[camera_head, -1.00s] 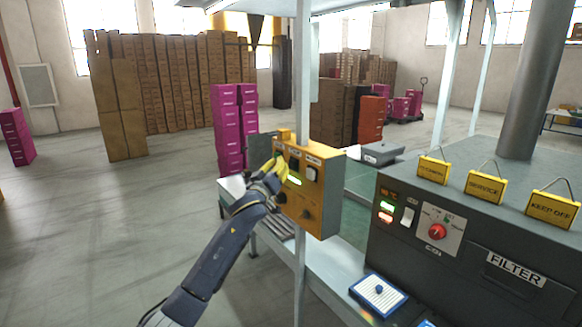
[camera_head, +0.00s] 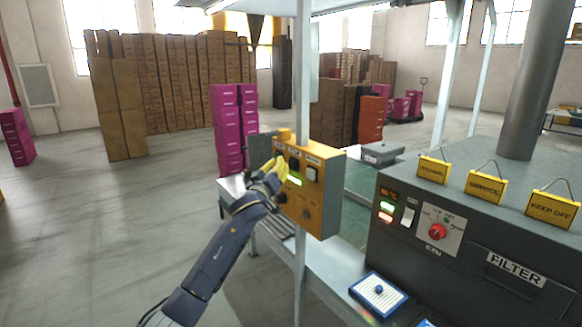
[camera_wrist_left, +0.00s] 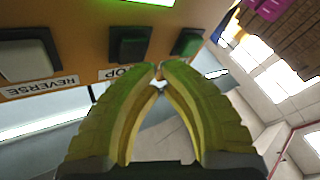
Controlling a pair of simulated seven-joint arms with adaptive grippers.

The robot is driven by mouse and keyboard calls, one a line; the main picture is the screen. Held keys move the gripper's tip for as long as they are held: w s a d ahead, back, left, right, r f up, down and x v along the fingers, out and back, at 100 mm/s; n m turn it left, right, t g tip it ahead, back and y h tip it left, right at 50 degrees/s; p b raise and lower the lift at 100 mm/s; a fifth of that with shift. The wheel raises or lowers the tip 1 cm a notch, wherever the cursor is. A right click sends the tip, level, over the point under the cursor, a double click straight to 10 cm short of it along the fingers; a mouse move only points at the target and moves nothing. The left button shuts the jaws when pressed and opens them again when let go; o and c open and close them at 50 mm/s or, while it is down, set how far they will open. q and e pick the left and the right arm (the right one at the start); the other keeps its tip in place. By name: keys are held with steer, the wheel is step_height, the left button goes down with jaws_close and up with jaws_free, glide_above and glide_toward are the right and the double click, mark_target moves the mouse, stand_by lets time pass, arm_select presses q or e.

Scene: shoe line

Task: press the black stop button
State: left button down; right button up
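The yellow control box (camera_head: 326,195) stands on a post, with a lit green display. The black stop button (camera_wrist_left: 130,45) is the middle of three buttons in the left wrist view, above a partly hidden label ending in "OP". In the head view the stop button (camera_head: 294,164) shows beside my fingers. My left gripper (camera_head: 282,164) has yellow fingers and is at the box's face. In the wrist view its fingertips (camera_wrist_left: 158,70) meet, with nothing between them, just below and right of the stop button. Contact with the button cannot be told. My right gripper is not in view.
A white reverse button (camera_wrist_left: 27,57) and a dark green button (camera_wrist_left: 187,42) flank the stop button. A grey machine (camera_head: 460,235) with a red knob and yellow signs stands at right.

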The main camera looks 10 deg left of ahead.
arm_select(q)
steer(key=shift+w+d, duration=0.15)
stand_by(0.5)
steer(key=shift+w+d, duration=0.15)
steer(key=shift+w+d, duration=0.4)
steer(key=shift+w, duration=0.05)
stand_by(1.2)
steer(key=shift+s+a, duration=0.1)
stand_by(0.4)
steer(key=shift+s+a, duration=0.6)
steer(key=shift+s, duration=0.05)
steer(key=shift+s+a, duration=0.1)
steer(key=shift+s+a, duration=1.6)
steer(key=shift+s, duration=0.15)
